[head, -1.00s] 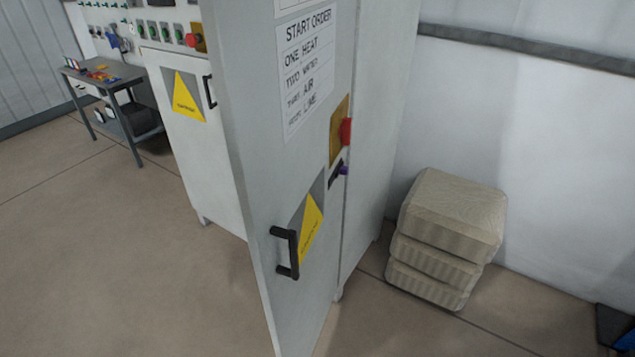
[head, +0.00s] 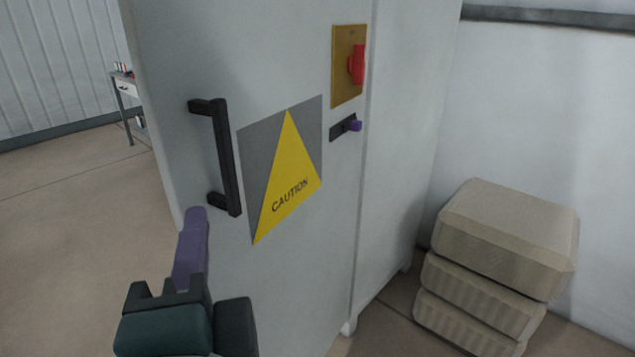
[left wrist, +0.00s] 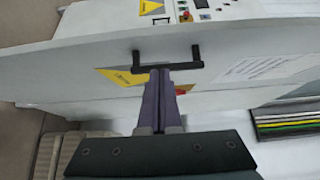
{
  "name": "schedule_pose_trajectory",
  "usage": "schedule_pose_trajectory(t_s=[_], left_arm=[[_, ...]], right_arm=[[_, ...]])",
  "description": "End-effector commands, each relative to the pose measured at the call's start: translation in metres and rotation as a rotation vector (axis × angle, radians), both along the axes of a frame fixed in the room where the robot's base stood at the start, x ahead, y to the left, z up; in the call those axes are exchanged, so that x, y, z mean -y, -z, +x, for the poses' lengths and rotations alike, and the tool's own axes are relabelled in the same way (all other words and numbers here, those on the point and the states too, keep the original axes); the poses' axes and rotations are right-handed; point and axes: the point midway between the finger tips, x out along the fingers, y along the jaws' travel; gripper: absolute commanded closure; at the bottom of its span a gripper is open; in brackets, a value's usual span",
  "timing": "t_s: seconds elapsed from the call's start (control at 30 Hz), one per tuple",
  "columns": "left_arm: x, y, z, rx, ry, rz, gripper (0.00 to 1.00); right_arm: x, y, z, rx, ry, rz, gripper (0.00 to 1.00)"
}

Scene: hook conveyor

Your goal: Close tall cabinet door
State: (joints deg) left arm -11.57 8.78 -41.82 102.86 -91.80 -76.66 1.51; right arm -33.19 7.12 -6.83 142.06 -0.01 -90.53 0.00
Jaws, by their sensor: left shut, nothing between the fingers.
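The tall cabinet door (head: 285,265) stands open, swung out from the pale grey cabinet (head: 405,150). My right gripper is not in view.
A stack of beige blocks (head: 500,245) stands on the floor right of the cabinet, by the white wall (head: 540,100). A small table (head: 126,88) is far off at the left. The floor (head: 60,200) left of the door is clear.

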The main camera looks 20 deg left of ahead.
Motion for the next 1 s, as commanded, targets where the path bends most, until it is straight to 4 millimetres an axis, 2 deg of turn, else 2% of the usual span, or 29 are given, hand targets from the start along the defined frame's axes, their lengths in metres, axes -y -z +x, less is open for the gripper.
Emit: schedule_pose_trajectory(t_s=[0.17,0.4,0.53,0.7,1.0], left_arm=[[-0.014,-0.005,0.020,0.003,-0.003,0.002,1.00],[-0.039,-0.004,0.056,0.000,-0.003,0.001,1.00],[-0.049,-0.003,0.071,-0.001,-0.004,0.001,1.00],[-0.055,-0.002,0.079,-0.001,-0.004,-0.002,1.00],[-0.055,-0.001,0.080,-0.001,-0.003,-0.003,1.00]], right_arm=[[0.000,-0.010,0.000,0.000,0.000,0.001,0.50],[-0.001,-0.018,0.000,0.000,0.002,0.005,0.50],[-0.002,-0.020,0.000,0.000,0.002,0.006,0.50],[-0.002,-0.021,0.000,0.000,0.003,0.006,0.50],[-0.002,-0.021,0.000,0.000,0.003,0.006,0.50]])
